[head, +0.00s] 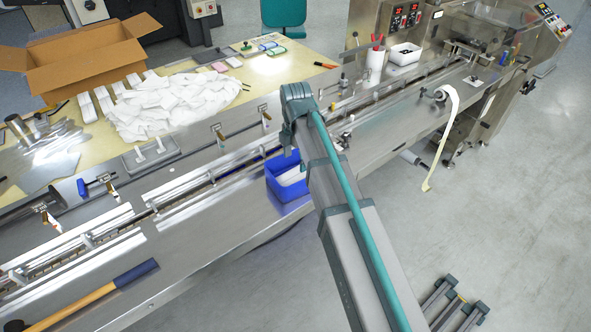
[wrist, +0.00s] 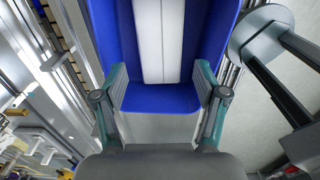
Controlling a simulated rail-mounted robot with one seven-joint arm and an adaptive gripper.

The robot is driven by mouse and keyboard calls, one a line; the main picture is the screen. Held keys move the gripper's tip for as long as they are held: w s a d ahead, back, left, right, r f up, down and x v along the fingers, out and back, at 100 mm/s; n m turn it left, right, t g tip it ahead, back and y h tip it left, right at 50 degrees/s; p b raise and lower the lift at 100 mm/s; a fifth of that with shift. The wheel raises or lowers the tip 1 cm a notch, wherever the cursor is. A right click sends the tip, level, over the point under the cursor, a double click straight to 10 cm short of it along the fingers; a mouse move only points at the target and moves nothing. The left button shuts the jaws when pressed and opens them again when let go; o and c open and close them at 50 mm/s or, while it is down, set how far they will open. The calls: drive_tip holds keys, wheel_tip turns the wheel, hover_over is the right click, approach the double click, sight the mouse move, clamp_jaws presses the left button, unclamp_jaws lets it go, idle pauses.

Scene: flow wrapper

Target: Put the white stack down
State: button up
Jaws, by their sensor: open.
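A white stack (wrist: 158,40) lies inside a blue bin (wrist: 123,99) in the wrist view. It shows as long white strips running away from me along the bin's middle. My gripper (wrist: 160,80) is open, with one finger at each side of the bin's near end. The fingers are apart from the white stack. In the head view the blue bin (head: 283,189) stands on the machine's steel ledge, with some white (head: 292,176) showing inside. My arm covers part of the bin there, and my gripper cannot be made out in that view.
More white stacks (head: 88,107) and a white heap (head: 170,105) lie on the far table beside an open cardboard box (head: 88,58). Rails and clamps run behind the bin.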

sight(296, 175)
drive_tip(key=shift+r+b, duration=0.45)
drive_tip(key=shift+r, duration=2.5)
drive_tip(key=shift+d, duration=0.1)
